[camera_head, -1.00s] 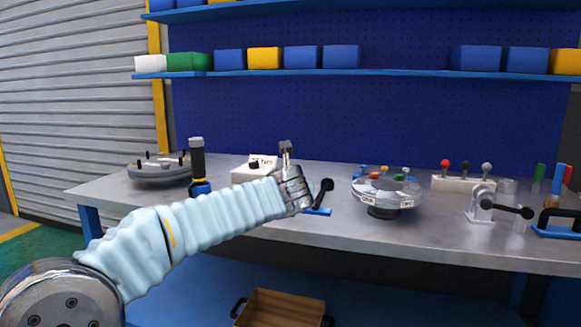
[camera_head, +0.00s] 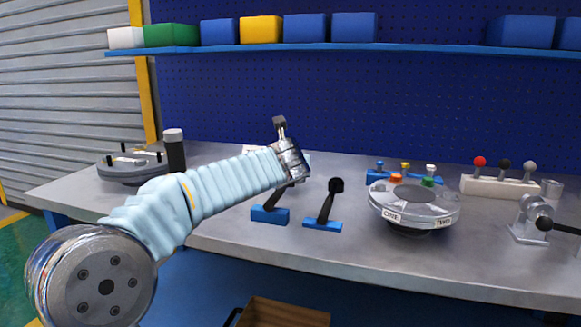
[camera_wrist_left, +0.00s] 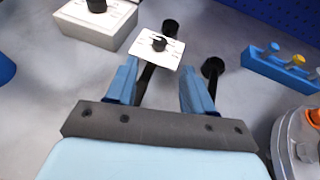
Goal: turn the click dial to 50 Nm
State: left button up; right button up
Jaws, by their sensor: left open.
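A white plate (camera_wrist_left: 173,57) with dark markings and a small black knob shows beyond my fingers in the left wrist view. A white box (camera_wrist_left: 112,27) with a black knob stands to its upper left. I cannot tell which is the click dial, and no setting is readable. In the head view a white edge (camera_head: 258,149) shows behind my arm, mostly hidden. My right gripper is out of view.
Two black levers on blue bases (camera_head: 270,214) (camera_head: 322,225) stand near the gripper. A round flanged shell (camera_head: 420,207) is to the right, with a blue rack (camera_head: 376,178) behind it. A dark cylinder (camera_head: 174,150) and a second round part (camera_head: 125,166) are left. Bare bench lies in front.

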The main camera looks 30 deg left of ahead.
pick_arm(q)
jog(key=p+x, duration=0.1)
jog(key=x, duration=0.8)
jog(key=shift+w+a+p, duration=0.15)
jog(key=shift+a+p, duration=0.05)
jog(key=shift+p, duration=0.1)
grip_shut()
